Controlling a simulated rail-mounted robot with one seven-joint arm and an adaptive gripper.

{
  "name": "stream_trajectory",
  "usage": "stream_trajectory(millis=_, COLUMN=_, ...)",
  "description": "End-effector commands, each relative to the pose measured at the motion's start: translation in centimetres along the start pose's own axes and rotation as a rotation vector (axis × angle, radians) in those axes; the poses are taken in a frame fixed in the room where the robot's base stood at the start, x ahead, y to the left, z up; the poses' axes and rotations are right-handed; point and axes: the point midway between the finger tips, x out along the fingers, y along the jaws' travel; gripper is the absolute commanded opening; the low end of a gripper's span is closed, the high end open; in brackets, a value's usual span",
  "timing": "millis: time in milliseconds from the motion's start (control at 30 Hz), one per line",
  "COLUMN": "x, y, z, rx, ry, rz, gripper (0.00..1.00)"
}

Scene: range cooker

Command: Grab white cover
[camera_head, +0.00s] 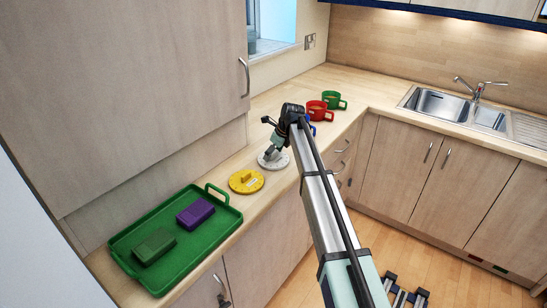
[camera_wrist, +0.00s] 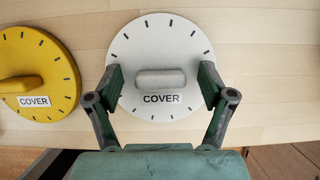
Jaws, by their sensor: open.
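The white cover (camera_head: 273,160) is a flat round disc with dark tick marks, lying on the wooden worktop. In the wrist view the white cover (camera_wrist: 160,42) shows a raised bar handle (camera_wrist: 160,79) across its middle and a "COVER" label. My gripper (camera_wrist: 160,78) is open, with one finger on each side of the handle and a gap at both ends. In the head view my gripper (camera_head: 272,154) is over the white cover and hides part of it. I cannot tell how far the fingertips are above the disc.
A yellow cover (camera_head: 246,181) lies close on the left. Farther left is a green tray (camera_head: 190,258) with a purple box (camera_head: 195,213) and a green box (camera_head: 154,246). Red (camera_head: 316,110) and green mugs (camera_head: 336,101) stand behind my arm; something blue is partly hidden there.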

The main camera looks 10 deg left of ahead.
Motion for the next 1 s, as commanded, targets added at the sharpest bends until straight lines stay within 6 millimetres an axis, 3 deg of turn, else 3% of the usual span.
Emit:
stream_trajectory(millis=167, x=0.0, y=0.0, z=0.0, rx=0.000, ry=0.000, rz=0.000, gripper=0.78)
stream_trajectory(millis=333, x=0.0, y=0.0, z=0.0, rx=0.000, ry=0.000, rz=0.000, gripper=0.17)
stream_trajectory(millis=767, x=-0.2, y=0.0, z=0.1, rx=0.000, ry=0.000, rz=0.000, gripper=0.17)
stream_trajectory(millis=1000, x=-1.9, y=-0.1, z=0.8, rx=0.000, ry=-0.001, rz=-0.001, gripper=0.17)
